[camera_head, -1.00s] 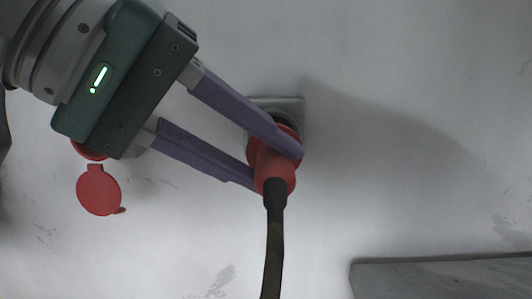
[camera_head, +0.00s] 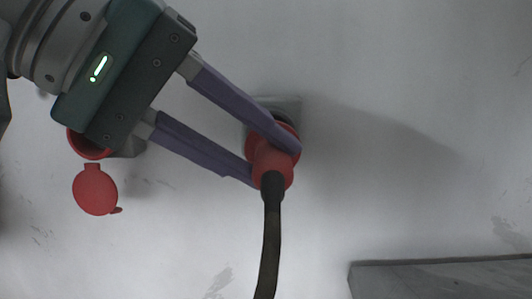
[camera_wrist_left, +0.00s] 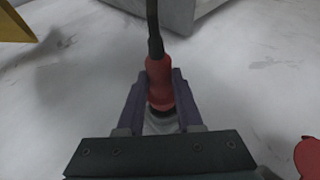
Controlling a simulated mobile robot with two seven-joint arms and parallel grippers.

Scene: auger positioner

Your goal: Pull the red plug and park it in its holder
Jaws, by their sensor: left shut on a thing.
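The left wrist view shows the plug (camera_wrist_left: 160,82) between the fingers (camera_wrist_left: 158,95). The fingers and plug cover most of the socket, so I cannot tell how deep the plug sits. A red round holder (camera_head: 84,146) with an open red lid (camera_head: 95,190) is at the left, partly behind my gripper. My right gripper is not in view.
A grey box-like block (camera_head: 440,277) stands at the lower right. The cable (camera_head: 268,245) hangs below the plug. A yellow piece (camera_wrist_left: 14,24) shows at the upper left of the left wrist view. The wall right of the plug is clear.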

